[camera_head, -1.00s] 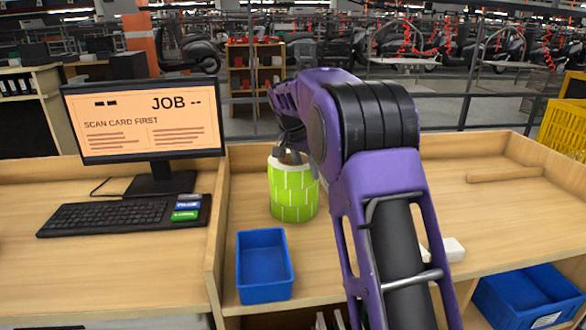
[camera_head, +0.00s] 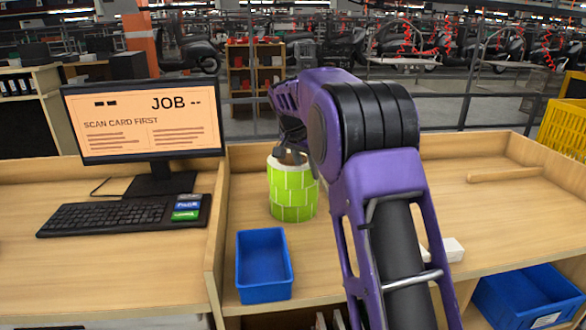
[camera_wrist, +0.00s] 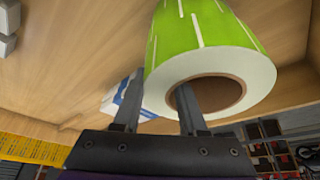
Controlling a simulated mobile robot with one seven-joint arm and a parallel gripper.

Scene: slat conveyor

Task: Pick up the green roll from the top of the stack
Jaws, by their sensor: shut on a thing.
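The green roll (camera_head: 292,192) with white lines and a pale top rim stands upright on the wooden bench, right of the blue tray's far end. I cannot tell from the head view whether it is one roll or a stack. My gripper (camera_head: 288,153) is at its top, partly hidden by my arm. In the wrist view, the green roll (camera_wrist: 205,30) shows its white end and brown core. One finger of my gripper (camera_wrist: 160,84) is in the core and the other is outside, so it is shut on the roll's wall.
A blue tray (camera_head: 264,265) sits just in front of the roll. A wooden divider (camera_head: 218,215) separates the bench from the keyboard (camera_head: 125,214) and monitor (camera_head: 143,120). A white block (camera_head: 453,249) lies right of my arm. The bench's right side is largely clear.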

